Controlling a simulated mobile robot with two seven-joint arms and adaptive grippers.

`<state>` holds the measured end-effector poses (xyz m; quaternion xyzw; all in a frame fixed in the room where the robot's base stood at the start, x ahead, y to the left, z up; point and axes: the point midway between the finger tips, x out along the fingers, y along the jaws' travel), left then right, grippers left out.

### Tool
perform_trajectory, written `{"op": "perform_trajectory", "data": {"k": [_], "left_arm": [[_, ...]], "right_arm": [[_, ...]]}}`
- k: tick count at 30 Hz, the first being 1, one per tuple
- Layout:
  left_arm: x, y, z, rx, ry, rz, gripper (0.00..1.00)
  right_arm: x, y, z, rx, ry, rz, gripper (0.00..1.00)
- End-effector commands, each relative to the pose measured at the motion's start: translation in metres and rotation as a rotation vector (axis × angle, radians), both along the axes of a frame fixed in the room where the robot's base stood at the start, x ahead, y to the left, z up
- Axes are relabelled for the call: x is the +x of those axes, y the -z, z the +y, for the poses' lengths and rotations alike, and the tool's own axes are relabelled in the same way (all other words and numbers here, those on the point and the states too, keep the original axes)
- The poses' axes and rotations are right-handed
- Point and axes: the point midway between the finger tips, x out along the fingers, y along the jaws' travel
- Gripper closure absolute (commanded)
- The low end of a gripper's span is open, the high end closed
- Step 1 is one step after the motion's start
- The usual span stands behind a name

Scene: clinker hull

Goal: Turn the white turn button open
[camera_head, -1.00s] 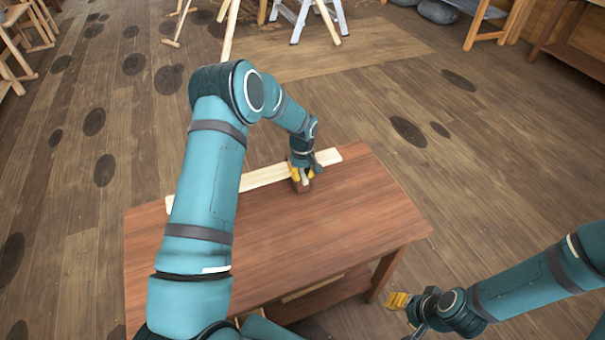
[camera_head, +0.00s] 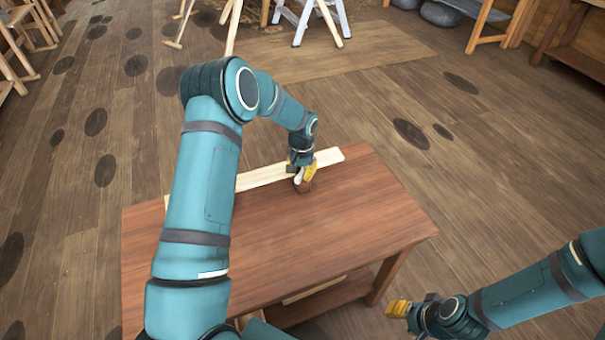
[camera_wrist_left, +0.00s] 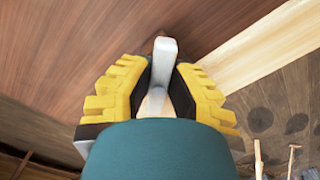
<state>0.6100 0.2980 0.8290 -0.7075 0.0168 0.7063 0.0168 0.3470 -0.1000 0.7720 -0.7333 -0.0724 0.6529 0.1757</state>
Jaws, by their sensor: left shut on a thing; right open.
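The white turn button (camera_wrist_left: 163,65) shows in the left wrist view as a pale bar standing between the yellow finger pads. My left gripper (camera_wrist_left: 160,88) is shut on it. In the head view my left gripper (camera_head: 302,172) is at the far side of the table, and the turn button (camera_head: 298,177) is a small white bit between its fingers. A brown block (camera_head: 305,186) sits just below the fingers; how the button joins it is hidden. My right gripper (camera_head: 398,309) is open and empty, off the table's front right.
A brown wooden table (camera_head: 350,220) stands in front of me. A long pale board (camera_head: 262,176) lies along its far edge, beside my left gripper. The table's right side is clear. Wooden trestles (camera_head: 320,20) stand far behind on the plank floor.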

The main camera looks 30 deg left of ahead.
Motion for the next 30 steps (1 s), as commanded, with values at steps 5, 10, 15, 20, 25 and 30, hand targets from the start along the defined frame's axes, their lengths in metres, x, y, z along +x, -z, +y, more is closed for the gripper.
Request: {"op": "perform_trajectory", "data": {"k": [5, 10, 15, 20, 25, 30], "left_arm": [[-0.0015, 0.0025, 0.0014, 0.0, 0.168, 0.005, 1.0], [-0.0011, 0.0023, 0.0025, -0.001, 0.324, 0.005, 1.0], [-0.0008, 0.0023, 0.0038, -0.001, 0.462, 0.006, 1.0], [-0.0004, 0.0022, 0.0041, -0.002, 0.566, 0.006, 1.0], [-0.0002, 0.0024, 0.0047, -0.003, 0.64, 0.007, 1.0], [-0.0001, 0.0025, 0.005, -0.003, 0.681, 0.007, 1.0]], "right_arm": [[-0.0008, 0.0026, 0.0001, 0.0, -0.002, 0.002, 0.53], [-0.0012, 0.0037, 0.0001, 0.0, -0.002, 0.002, 0.53], [-0.0014, 0.0041, 0.0002, 0.0, -0.002, 0.003, 0.53], [-0.0015, 0.0043, 0.0002, 0.0, -0.002, 0.003, 0.53], [-0.0016, 0.0044, 0.0003, 0.0, -0.002, 0.003, 0.53], [-0.0016, 0.0045, 0.0002, 0.0, -0.002, 0.003, 0.53]]}}
